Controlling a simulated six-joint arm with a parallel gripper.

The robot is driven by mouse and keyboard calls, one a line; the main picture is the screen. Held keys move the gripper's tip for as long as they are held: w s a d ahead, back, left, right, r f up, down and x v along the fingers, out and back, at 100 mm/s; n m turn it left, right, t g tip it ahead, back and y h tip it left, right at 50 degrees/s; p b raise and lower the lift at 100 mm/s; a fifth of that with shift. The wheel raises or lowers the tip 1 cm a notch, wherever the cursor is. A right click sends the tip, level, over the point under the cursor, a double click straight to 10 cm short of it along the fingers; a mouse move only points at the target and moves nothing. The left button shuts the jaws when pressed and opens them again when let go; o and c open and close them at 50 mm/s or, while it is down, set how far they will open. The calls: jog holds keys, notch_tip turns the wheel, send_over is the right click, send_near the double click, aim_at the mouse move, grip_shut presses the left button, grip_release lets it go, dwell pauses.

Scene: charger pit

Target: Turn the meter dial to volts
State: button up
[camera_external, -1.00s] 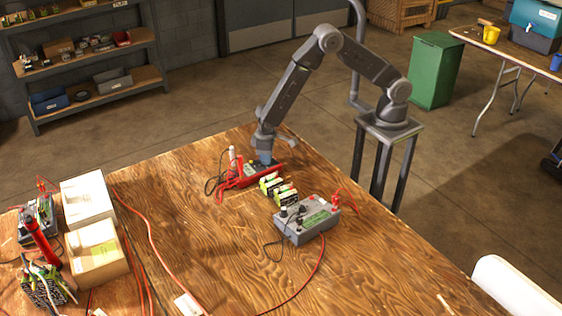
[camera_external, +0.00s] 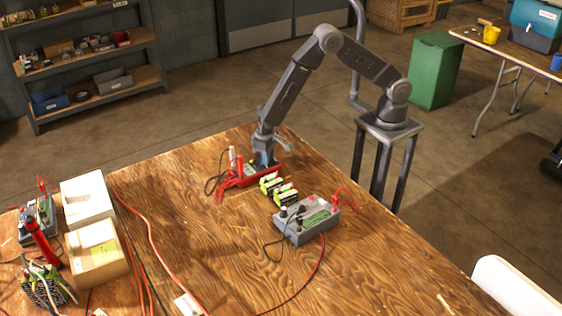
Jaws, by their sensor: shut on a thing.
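The meter (camera_external: 240,177) is a red-edged device lying at the far side of the wooden table, with dark leads at its left end. My gripper (camera_external: 264,160) points down onto the right part of the meter's face. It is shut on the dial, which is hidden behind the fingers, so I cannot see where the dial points.
Green-and-black battery packs (camera_external: 278,188) stand just right of the meter. A grey charger box (camera_external: 306,220) with red and black leads is nearer. The table's middle front (camera_external: 215,245) is mostly clear.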

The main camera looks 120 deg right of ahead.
jog(key=o, duration=0.9)
jog(key=shift+o, duration=0.2)
jog(key=shift+r, duration=0.15)
notch_tip(320, 180, up, 14)
jog(key=shift+f, duration=0.2)
